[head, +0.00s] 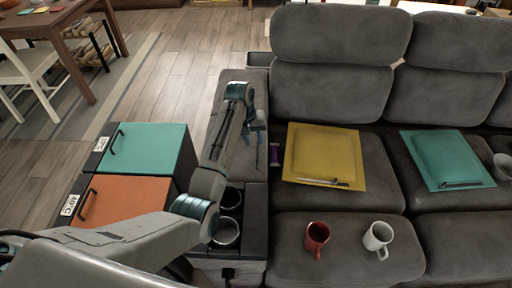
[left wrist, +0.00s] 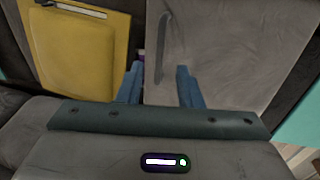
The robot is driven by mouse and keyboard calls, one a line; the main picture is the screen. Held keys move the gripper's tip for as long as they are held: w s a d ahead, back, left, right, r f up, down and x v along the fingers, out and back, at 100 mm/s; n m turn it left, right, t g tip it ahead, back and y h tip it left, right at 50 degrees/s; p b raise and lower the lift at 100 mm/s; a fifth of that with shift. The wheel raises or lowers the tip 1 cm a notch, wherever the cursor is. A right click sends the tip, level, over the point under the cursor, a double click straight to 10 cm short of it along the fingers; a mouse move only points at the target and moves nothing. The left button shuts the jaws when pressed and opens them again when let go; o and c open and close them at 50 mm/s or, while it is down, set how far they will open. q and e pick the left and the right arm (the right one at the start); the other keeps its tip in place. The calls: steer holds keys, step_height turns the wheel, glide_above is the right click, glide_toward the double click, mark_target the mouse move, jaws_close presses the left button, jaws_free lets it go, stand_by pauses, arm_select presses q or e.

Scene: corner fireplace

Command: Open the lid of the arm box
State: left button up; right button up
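The arm box is the sofa's left armrest, with a grey padded lid (head: 238,153) that lies closed and flat in the head view. In the left wrist view the lid (left wrist: 215,50) fills the middle and carries a slim grey handle (left wrist: 163,48). My left gripper (head: 265,152) reaches over the lid near its right edge. In the left wrist view its two blue fingers (left wrist: 160,85) are spread apart with nothing between them, and the handle shows beyond and between them. Whether a finger touches the lid cannot be told. My right gripper is not in view.
A yellow panel (head: 324,156) and a teal panel (head: 447,160) lie on the seats. A red mug (head: 316,238) and a grey mug (head: 378,239) stand in front. Cup holders (head: 226,232) adjoin the lid. Teal-topped (head: 148,149) and orange-topped (head: 124,201) boxes stand left.

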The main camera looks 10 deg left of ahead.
mark_target(257, 151)
arm_select(q)
steer(key=shift+w+d+f, duration=0.1)
steer(key=shift+d+f, duration=0.15)
steer(key=shift+f, duration=1)
steer(key=shift+d+f, duration=0.25)
steer(key=shift+f, duration=1)
jaws_close()
